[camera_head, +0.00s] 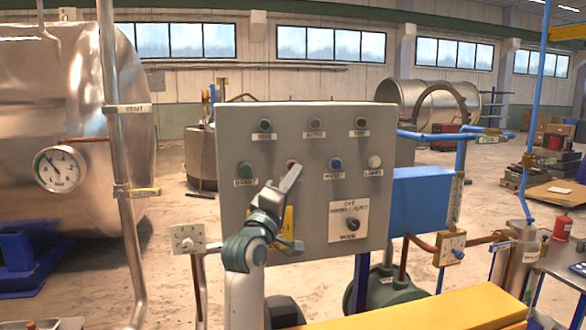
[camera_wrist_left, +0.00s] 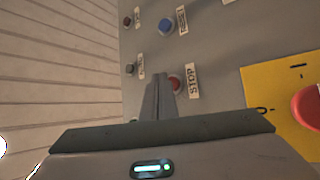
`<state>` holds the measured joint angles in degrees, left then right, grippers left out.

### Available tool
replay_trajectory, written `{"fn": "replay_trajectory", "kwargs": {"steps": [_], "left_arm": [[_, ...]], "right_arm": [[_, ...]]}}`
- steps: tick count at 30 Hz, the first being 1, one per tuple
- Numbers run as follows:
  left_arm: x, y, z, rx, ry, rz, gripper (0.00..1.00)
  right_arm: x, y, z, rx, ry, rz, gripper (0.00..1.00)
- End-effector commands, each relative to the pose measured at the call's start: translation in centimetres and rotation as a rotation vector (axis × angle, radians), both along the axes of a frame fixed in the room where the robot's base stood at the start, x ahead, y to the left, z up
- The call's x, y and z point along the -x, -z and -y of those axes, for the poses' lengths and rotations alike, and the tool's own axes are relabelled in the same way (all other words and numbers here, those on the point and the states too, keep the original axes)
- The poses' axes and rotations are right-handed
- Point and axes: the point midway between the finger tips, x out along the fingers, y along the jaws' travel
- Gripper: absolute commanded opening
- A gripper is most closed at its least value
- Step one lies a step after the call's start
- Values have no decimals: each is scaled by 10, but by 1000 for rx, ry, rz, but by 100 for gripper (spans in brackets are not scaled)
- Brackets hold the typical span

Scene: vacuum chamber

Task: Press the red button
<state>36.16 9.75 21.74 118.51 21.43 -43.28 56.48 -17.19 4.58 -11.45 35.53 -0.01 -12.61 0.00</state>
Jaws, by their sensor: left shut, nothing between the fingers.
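A red button (camera_wrist_left: 175,83) with a STOP label sits on the grey control panel (camera_head: 390,115). In the head view only a bit of this button (camera_head: 291,163) shows above my left gripper (camera_head: 294,176), which covers the rest. My left gripper is shut and empty, its fingers angled up to the right in front of the panel. In the left wrist view its fingertips (camera_wrist_left: 161,77) are right beside the button and overlap its left edge. I cannot tell whether they touch it. My right gripper is not in view.
A larger red mushroom button (camera_wrist_left: 307,106) sits on a yellow plate (camera_wrist_left: 270,90) close by. A blue button (camera_head: 336,163), a green button (camera_head: 245,169) and a white one (camera_head: 374,161) share the row. A mode knob (camera_head: 352,224) is lower right. A yellow beam (camera_head: 430,310) lies in front.

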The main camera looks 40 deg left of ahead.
Motion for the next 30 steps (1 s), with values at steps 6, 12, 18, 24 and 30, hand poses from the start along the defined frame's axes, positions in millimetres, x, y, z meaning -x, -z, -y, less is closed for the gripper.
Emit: {"fn": "replay_trajectory", "kwargs": {"steps": [6,12,18,24,30], "left_arm": [[10,-2,12,1,2,0,0],[21,-2,25,1,1,0,0],[29,-1,35,1,1,0,0],[31,0,36,0,0,0,0],[31,0,36,0,0,0,0]], "right_arm": [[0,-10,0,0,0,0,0],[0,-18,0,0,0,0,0],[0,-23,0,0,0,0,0],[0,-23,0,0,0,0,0],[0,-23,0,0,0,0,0]]}}
